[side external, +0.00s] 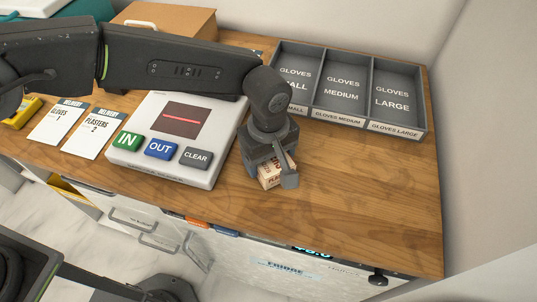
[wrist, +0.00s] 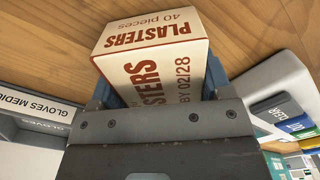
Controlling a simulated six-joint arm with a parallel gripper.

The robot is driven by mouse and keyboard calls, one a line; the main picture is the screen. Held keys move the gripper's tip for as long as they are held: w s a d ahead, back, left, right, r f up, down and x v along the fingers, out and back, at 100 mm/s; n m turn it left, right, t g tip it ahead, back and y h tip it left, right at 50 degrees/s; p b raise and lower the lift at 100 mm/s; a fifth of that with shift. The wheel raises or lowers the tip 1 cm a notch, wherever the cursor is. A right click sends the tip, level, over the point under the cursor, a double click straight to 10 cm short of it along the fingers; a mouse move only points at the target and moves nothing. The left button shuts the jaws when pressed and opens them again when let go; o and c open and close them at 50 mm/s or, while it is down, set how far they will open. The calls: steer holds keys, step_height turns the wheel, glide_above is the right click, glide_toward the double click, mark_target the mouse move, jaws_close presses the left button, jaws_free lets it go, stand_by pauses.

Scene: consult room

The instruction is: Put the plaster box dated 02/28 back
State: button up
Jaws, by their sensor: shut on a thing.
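The plaster box (wrist: 155,58) is cream with red-brown print. In the wrist view it reads "PLASTERS 40 pieces" and "BY 02/28". My gripper (wrist: 160,95) is shut on it, with a finger on each side. In the side external view the plaster box (side external: 270,176) shows under my gripper (side external: 277,173), partly hidden by it. It is over the wooden counter, just right of the scanner. I cannot tell whether the box touches the counter.
The scanner (side external: 196,172) with IN, OUT and CLEAR buttons stands left of my gripper. A grey glove tray (side external: 427,100) with three empty compartments stands behind. Delivery cards (side external: 94,131) lie at left. The counter (side external: 380,190) is clear at right. A fridge (side external: 290,266) and drawers are below the front edge.

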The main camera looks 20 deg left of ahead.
steer(key=shift+f, duration=0.15)
steer(key=o, duration=0.9)
step_height(320, 180, up, 11)
steer(key=shift+r, duration=0.7)
steer(key=shift+a, duration=0.1)
